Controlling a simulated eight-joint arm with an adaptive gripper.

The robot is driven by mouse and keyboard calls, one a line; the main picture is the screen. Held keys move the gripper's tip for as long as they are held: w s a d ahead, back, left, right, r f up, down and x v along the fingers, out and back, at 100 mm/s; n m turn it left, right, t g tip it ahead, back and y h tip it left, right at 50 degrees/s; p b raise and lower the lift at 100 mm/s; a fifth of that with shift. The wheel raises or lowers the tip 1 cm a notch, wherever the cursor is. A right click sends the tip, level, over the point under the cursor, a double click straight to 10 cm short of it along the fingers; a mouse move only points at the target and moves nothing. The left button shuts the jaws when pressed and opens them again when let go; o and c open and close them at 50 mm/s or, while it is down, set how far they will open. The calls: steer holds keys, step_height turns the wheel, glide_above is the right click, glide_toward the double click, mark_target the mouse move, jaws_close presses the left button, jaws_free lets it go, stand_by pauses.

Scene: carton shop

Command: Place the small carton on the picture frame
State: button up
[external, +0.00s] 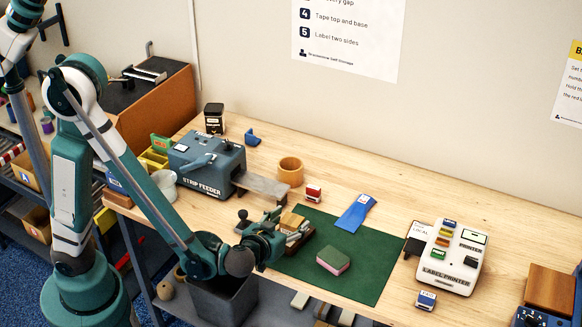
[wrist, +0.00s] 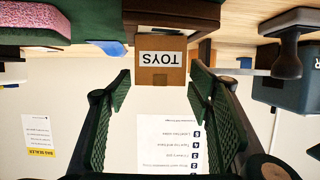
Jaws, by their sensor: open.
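The small carton (wrist: 160,58) is a brown box with a white "TOYS" label, upside down in the wrist view like everything there. It appears between and beyond my two green-padded fingers. In the external view the carton (external: 291,220) shows just past my gripper (external: 278,230). A dark brown wooden piece (wrist: 165,14), likely the picture frame, lies at the carton's base. It also shows in the external view (external: 299,238), partly hidden by my gripper. The carton appears to rest on it, though exact contact is unclear. My gripper is open, with gaps on both sides of the carton.
A pink and green sponge (external: 333,261) lies on the green mat (external: 360,278). A blue piece (external: 356,213) lies at its far edge. The strip feeder (external: 207,165), a round wooden cup (external: 291,171) and a red stamp (external: 313,193) stand behind. The label printer (external: 447,258) stands at right.

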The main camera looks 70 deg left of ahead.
steer(key=p+v, duration=0.1)
steer(key=v, duration=0.9)
steer(key=shift+p, duration=0.4)
steer(key=shift+s, duration=0.15)
steer(key=s+a+r+m+g+h, duration=0.25)
steer(key=s+a+m+h, duration=0.25)
steer(key=s+a, duration=0.35)
steer(key=s+r+m+h, duration=0.4)
steer(key=s, duration=0.6)
steer(key=shift+s+a+h, duration=0.2)
steer(key=shift+a+h, duration=0.1)
steer(key=shift+h, duration=0.1)
stand_by(0.6)
steer(key=shift+r, duration=0.15)
stand_by(1.1)
